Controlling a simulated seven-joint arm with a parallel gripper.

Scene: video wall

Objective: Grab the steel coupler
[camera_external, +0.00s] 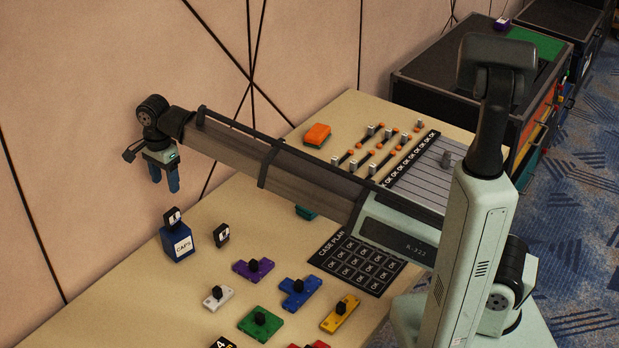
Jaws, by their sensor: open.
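Several small silver metal pieces sit beside orange-ended dark links at the back of the table; one silver piece (388,132) is near the middle of that group. I cannot tell which of these is the steel coupler. My gripper (164,184) points down with its blue fingers apart and empty. It is at the far left, above the blue CAPS box and well away from the silver pieces.
The blue CAPS box (178,246) holds a black-and-white tag. Coloured blocks with black knobs, such as the purple one (253,269), lie at the front. An orange block (317,134) and a black CASE PLAN mat (354,262) are nearby. My arm crosses over the table.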

